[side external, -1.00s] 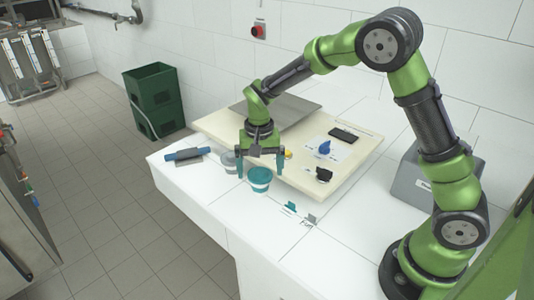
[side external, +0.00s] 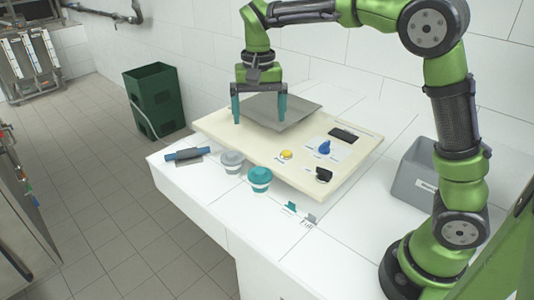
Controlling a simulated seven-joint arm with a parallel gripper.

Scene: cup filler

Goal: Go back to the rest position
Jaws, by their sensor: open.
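My gripper (side external: 259,112) is open and empty. It hangs pointing down above the far left part of the cream board (side external: 245,147), in front of the grey plate. A teal cup (side external: 260,178) with a teal lid and a pale band stands upright on the white table, at the front edge of the board. A grey lidded cup (side external: 232,161) stands just left of it. My gripper is clear of both cups.
The board carries a grey plate (side external: 282,112), a yellow button (side external: 287,154), a blue knob (side external: 324,147), a black switch (side external: 323,174) and a black block (side external: 343,135). A blue-handled tool (side external: 187,154) lies at the left. A grey bin (side external: 413,175) stands right.

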